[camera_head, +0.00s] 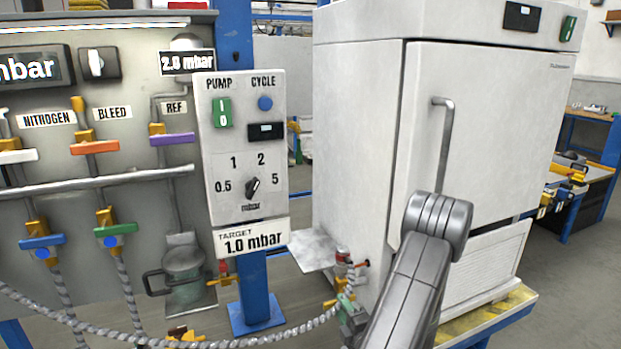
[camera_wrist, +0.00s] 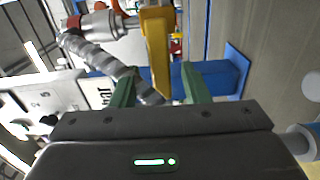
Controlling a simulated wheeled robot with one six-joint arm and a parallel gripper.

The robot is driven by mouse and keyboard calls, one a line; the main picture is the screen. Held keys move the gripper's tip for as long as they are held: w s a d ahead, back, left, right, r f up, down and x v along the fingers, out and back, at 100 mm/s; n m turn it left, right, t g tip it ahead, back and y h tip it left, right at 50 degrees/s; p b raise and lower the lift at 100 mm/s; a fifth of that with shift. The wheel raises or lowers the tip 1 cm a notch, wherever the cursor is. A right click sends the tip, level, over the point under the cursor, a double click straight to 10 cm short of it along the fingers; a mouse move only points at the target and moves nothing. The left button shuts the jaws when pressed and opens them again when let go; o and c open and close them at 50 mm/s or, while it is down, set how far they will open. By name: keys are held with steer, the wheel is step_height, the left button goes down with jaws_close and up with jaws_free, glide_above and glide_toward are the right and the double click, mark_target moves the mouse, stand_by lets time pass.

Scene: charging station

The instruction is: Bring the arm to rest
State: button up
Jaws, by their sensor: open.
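My gripper (camera_wrist: 158,84) shows in the wrist view with its two green fingers apart. A yellow valve handle (camera_wrist: 155,48) and a braided hose (camera_wrist: 108,62) lie beyond and partly between the fingertips; I see no clear contact. In the head view my grey arm (camera_head: 410,280) rises from the bottom, in front of the white cabinet (camera_head: 355,130).
A valve cluster (camera_head: 345,290) sits at the cabinet's lower left, with the hose (camera_head: 225,341) running to it. The control box (camera_head: 240,190) is on a blue post (camera_head: 255,300). The gas panel (camera_head: 60,180) fills the left. The floor at right (camera_head: 575,280) looks open.

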mark_target(337, 306)
steer(key=x, duration=0.3)
steer(key=shift+w+a, duration=0.2)
steer(key=shift+w, duration=0.05)
steer(key=shift+s+d+f+n+b, duration=0.1)
steer(key=shift+f+n+b, duration=0.35)
steer(key=shift+b, duration=0.25)
steer(key=shift+d+f+n+b, duration=0.1)
steer(key=shift+f+n+b, duration=0.05)
steer(key=shift+n+b, duration=0.75)
steer(key=shift+s+n, duration=0.1)
steer(key=shift+n, duration=0.15)
